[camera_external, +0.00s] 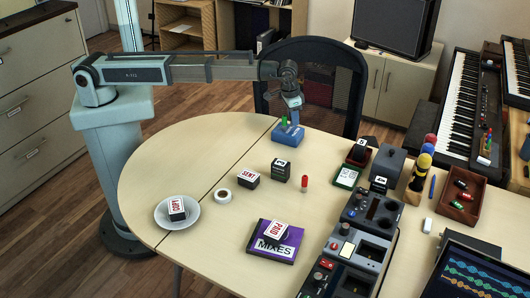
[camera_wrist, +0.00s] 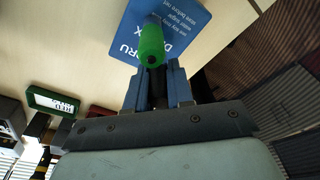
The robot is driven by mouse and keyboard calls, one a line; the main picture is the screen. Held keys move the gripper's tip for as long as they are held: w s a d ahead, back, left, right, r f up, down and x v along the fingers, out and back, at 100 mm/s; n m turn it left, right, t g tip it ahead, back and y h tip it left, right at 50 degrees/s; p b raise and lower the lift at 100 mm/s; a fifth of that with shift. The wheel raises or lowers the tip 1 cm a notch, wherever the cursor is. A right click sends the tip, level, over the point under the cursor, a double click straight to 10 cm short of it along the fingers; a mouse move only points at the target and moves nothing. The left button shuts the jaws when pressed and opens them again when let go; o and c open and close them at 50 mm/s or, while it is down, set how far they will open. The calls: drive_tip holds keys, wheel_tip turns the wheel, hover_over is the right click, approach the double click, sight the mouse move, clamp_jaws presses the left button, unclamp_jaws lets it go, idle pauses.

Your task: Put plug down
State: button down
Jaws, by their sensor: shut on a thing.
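The plug is a small green cylinder; in the wrist view the plug (camera_wrist: 151,42) sticks out from between my blue fingers. My gripper (camera_wrist: 154,75) is shut on it. In the external view my gripper (camera_external: 290,112) points down near the table's far edge, with the green plug (camera_external: 284,120) at its tips. Just below is a blue item (camera_external: 288,137); in the wrist view the blue item (camera_wrist: 185,22) shows white lettering. I cannot tell whether the plug touches it. A red plug-like cylinder (camera_external: 304,183) stands upright on the table.
Dark devices (camera_external: 340,272) and a brown tray (camera_external: 448,207) crowd the right. A chair (camera_external: 352,85) stands behind. The left table is mostly clear.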

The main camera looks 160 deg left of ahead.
drive_tip(key=shift+f, duration=0.6)
drive_tip(key=shift+f, duration=0.15)
drive_tip(key=c, duration=1)
unclamp_jaws()
wheel_tip(320, 180, up, 12)
drive_tip(key=d, duration=0.1)
drive_tip(key=shift+d, duration=0.4)
